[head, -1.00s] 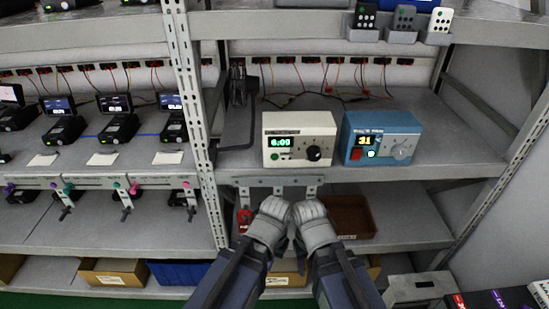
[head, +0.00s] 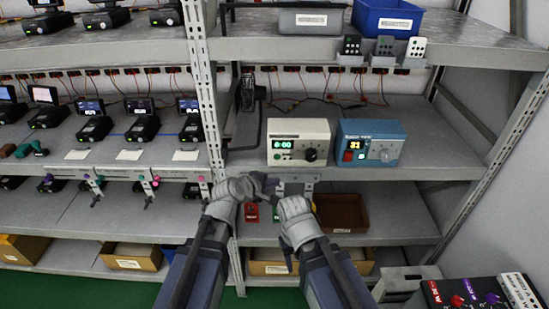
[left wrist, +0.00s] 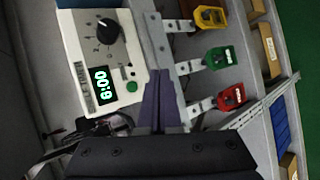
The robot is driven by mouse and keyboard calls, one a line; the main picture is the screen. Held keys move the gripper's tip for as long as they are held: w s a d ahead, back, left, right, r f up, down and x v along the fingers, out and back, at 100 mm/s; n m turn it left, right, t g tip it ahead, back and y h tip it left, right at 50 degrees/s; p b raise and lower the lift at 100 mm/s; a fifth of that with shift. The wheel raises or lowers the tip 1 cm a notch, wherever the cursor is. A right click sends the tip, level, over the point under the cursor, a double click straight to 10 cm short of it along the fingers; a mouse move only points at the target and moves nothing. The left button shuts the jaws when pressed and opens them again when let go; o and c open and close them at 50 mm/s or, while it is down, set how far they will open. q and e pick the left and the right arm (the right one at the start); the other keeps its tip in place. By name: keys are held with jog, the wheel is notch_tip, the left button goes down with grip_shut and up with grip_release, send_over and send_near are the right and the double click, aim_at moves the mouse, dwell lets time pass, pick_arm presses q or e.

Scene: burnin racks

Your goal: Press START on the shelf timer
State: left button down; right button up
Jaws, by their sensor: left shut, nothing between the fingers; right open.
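The cream timer box (head: 313,152) stands on the middle shelf. It has a lit green display ending in :00, a black knob and a small green button (head: 277,157). My left gripper (head: 268,184) is shut and empty, just below and in front of the box at the shelf edge. In the left wrist view the closed fingers (left wrist: 158,88) lie beside the timer's front (left wrist: 85,35), level with the green button (left wrist: 131,86) and apart from it. My right gripper (head: 294,205) is lower and to the right, empty; its fingers are mostly hidden.
A blue box (head: 352,140) with a display, red button and lit green button stands right of the timer. Red (left wrist: 230,97), green (left wrist: 222,57) and yellow (left wrist: 210,18) tags hang below the shelf edge. A rack post (head: 207,100) stands at left.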

aim_at(277, 157)
pick_arm(q)
jog(key=shift+w, duration=0.1)
dwell(0.3)
jog(key=shift+w, duration=4.35)
jog(key=shift+w, duration=0.4)
jog(key=shift+w, duration=0.4)
jog(key=shift+s, duration=0.85)
